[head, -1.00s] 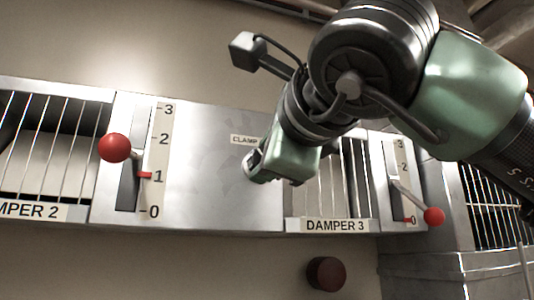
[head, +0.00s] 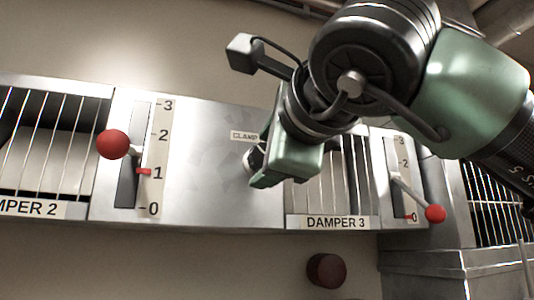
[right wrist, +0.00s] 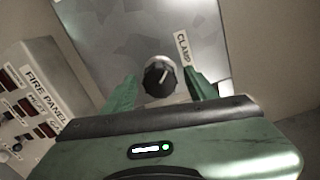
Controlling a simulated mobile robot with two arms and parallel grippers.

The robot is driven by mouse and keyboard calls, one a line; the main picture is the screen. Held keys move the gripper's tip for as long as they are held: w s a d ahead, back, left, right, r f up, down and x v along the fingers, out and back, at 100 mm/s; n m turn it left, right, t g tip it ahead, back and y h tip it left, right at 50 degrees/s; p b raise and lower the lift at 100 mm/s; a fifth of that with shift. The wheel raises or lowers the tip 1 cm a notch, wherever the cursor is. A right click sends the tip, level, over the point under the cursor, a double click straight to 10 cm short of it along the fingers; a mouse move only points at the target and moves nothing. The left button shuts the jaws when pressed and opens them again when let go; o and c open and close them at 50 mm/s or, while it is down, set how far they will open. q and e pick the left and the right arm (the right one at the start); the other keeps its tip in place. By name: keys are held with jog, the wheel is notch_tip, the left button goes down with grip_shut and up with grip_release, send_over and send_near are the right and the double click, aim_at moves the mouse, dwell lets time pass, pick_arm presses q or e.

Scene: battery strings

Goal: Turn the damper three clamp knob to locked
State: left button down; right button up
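The clamp knob (right wrist: 160,77) is a round dark knob with a pale pointer line, on a grey metal panel beside the CLAMP label (right wrist: 183,48). The pointer leans up and to the right in the right wrist view. My right gripper (right wrist: 160,74) is open, with one green finger on each side of the knob and a gap at both sides. In the head view my right gripper (head: 254,164) is at the panel just below the CLAMP label (head: 244,135) and largely hides the knob. The DAMPER 3 label (head: 335,222) is at lower right. My left gripper is not in view.
The damper 3 lever with a red ball (head: 435,214) stands at right, its marker near 0. Another lever's red ball (head: 113,144) sticks out at left, its marker near 1. A dark round knob (head: 326,270) is below. A fire panel (right wrist: 32,100) shows in the wrist view.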

jog(key=b+v, duration=0.3)
jog(key=v, duration=0.4)
jog(key=shift+s, duration=0.35)
jog(key=shift+d, duration=0.1)
